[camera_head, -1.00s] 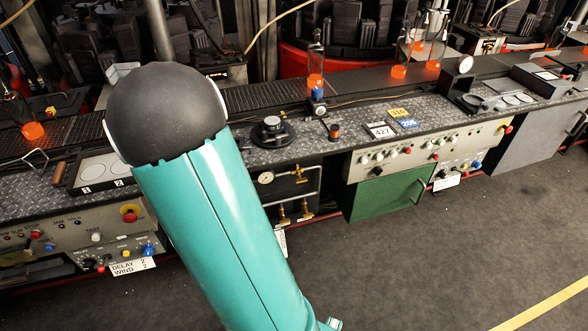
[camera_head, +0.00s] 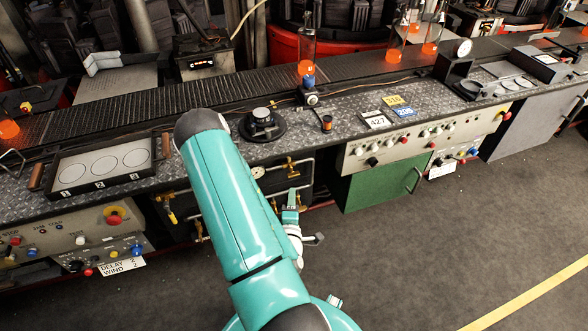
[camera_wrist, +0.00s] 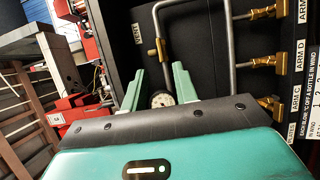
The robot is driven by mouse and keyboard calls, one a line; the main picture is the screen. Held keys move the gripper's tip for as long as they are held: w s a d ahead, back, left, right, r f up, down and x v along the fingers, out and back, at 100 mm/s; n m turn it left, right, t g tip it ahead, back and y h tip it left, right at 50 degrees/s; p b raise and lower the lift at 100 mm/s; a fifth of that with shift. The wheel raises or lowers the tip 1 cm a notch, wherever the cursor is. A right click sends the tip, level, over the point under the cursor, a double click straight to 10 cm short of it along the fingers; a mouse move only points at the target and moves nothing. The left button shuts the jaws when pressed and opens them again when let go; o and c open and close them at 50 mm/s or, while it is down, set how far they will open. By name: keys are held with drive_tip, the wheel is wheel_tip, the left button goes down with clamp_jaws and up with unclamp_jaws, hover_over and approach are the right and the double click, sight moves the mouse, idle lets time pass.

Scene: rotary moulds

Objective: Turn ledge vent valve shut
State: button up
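In the wrist view a brass valve (camera_wrist: 157,49) sits on a bent grey pipe beside a label (camera_wrist: 138,33) reading VENT. My gripper (camera_wrist: 159,78) is open, its two pale green fingers apart with nothing between their tips. The brass valve lies ahead of the fingertips, apart from them as far as I can tell. A round gauge (camera_wrist: 162,99) shows between the fingers, further back. In the head view my arm covers part of the recess under the ledge, and I cannot make out the vent valve there.
Several brass valves, one of them beside the ARM D label (camera_wrist: 300,55), line the right of the wrist view. In the head view a green cabinet (camera_head: 380,183) stands right of the recess, and the ledge (camera_head: 345,110) runs above. Floor in front is clear.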

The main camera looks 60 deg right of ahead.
sight(293, 174)
drive_tip(key=x, duration=1.2)
drive_tip(key=shift+w, duration=0.1)
clamp_jaws()
